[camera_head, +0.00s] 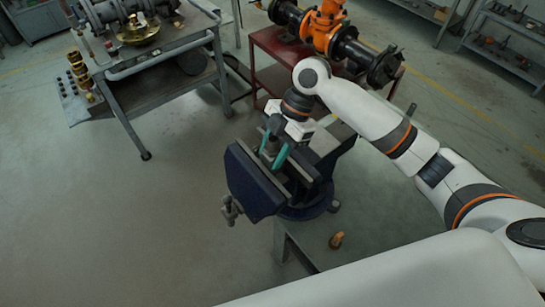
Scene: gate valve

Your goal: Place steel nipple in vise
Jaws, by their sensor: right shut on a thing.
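The dark blue vise (254,190) stands on the corner of a grey bench, its jaws and front handle facing lower left. My right gripper (272,158) reaches down from the upper right, its two teal fingers over the vise's jaw area. It is shut on the steel nipple (270,149), a small grey piece that shows only partly between the fingers. The nipple's lower end is hidden, so I cannot tell if it touches the jaws. My left gripper is out of view.
A small orange-brown piece (336,240) lies on the bench (355,235) near the vise. A red stand (275,75) with an orange valve (325,22) is behind. A metal workbench (160,75) with pipework and brass parts is at upper left. The floor at left is clear.

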